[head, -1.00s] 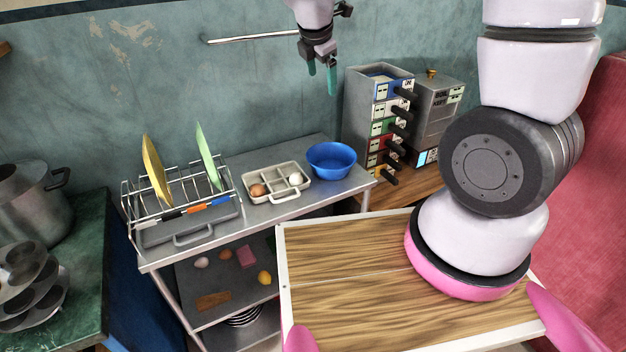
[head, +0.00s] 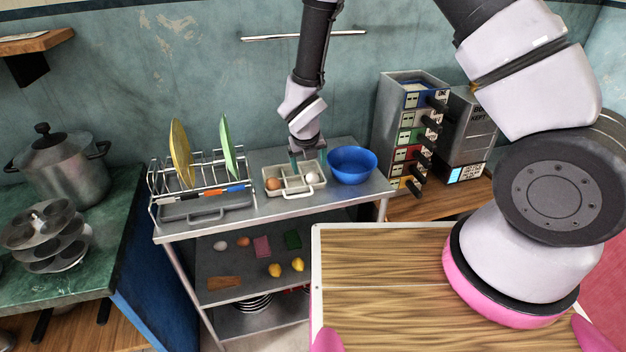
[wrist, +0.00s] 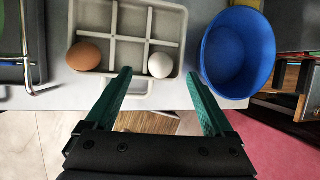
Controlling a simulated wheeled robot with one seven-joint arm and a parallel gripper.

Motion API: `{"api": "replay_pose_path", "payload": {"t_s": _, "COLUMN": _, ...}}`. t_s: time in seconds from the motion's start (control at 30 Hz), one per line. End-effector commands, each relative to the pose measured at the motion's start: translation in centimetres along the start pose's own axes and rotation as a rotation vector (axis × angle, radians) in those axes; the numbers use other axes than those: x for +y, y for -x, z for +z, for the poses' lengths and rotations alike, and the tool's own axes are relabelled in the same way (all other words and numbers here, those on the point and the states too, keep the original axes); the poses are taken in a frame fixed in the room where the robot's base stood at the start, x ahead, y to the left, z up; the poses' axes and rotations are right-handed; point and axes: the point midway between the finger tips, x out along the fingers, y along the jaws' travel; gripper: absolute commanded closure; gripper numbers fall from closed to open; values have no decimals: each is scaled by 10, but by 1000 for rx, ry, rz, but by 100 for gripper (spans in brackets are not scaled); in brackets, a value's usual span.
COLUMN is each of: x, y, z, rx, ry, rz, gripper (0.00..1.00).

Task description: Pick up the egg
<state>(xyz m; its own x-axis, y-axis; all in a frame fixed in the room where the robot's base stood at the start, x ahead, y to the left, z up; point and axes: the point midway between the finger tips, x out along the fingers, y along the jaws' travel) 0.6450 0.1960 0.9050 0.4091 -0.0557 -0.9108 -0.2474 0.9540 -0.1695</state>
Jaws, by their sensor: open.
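A beige divided tray (head: 268,193) stands on the top of the metal cart. A brown egg (head: 273,184) sits in its front left compartment and a white egg (head: 312,178) in its front right one. Both show in the wrist view, the brown egg (wrist: 84,56) left of my fingers and the white egg (wrist: 160,65) between the fingertips in the picture. My gripper (wrist: 158,77) is open and empty, pointing down over the tray. In the head view my green fingers (head: 300,160) are above the tray's back; their exact height over the white egg is unclear.
A blue bowl (head: 352,166) stands right of the tray, close to my right finger in the wrist view. A dish rack (head: 205,200) with plates is to the left. The lower shelf (head: 240,285) holds another white egg, a brown egg and lemons.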

Motion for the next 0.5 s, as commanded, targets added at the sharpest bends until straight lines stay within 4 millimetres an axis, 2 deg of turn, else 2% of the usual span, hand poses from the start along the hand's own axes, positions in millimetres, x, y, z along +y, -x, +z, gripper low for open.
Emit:
{"api": "replay_pose_path", "payload": {"t_s": 0.3, "x": -2, "y": -43, "z": -5, "rx": 3, "ry": -2, "rz": -1, "gripper": 13}}
{"api": "replay_pose_path", "payload": {"t_s": 0.5, "x": -2, "y": -52, "z": -4, "rx": 0, "ry": -4, "rz": 0, "gripper": 13}}
